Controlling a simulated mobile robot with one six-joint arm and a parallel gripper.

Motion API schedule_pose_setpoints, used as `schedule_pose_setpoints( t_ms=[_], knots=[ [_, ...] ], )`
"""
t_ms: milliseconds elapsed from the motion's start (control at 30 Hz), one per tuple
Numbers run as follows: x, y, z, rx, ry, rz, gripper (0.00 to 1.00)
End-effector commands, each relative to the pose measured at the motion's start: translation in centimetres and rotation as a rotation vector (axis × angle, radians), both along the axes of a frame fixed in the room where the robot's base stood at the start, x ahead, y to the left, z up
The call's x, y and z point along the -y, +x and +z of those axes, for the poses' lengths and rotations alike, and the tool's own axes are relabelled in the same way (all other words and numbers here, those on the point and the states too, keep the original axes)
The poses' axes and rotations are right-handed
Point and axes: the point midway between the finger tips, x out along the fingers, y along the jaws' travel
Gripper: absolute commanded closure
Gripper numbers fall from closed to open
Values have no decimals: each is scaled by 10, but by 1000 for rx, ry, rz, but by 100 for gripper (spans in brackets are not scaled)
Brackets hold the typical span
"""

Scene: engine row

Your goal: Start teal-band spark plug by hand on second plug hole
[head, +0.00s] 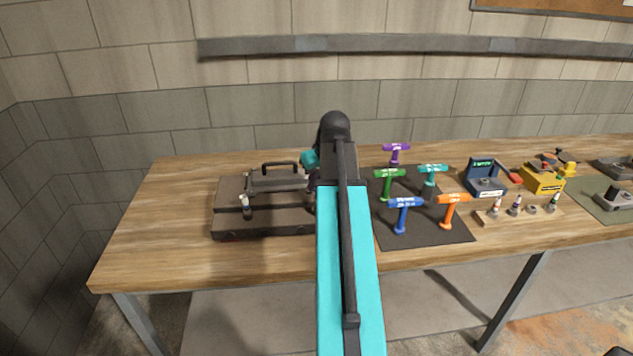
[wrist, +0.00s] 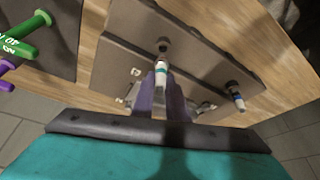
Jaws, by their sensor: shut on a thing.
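The engine block (head: 228,222) is a dark grey slab on the left of the bench. It also shows in the wrist view (wrist: 205,45). My gripper (wrist: 161,88) is over the block, shut on a white spark plug with a teal band (wrist: 161,73). The plug's far end is close to a dark round plug hole (wrist: 163,47); I cannot tell whether it touches or has entered it. Another plug with a blue-looking band (wrist: 237,98) stands in the block to the right in the wrist view, and also shows in the head view (head: 245,206).
A dark mat (head: 429,233) with several coloured T-handle tools lies right of the block. A wooden rack (head: 484,217) holding several plugs, a blue box (head: 486,186) and a yellow box (head: 542,180) stand farther right. The bench left of the block is clear.

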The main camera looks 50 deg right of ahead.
Motion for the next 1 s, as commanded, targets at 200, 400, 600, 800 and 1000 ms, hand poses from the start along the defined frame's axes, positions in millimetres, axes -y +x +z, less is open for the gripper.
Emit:
schedule_pose_setpoints(
  t_ms=[200,400,600,800,1000],
  knots=[
    [0,0,-8,0,0,0,100],
    [0,0,-15,-1,0,0,100],
    [0,0,-21,-1,0,0,100],
    [0,0,-27,0,0,0,100],
    [1,-1,-32,0,-1,-1,100]
  ],
)
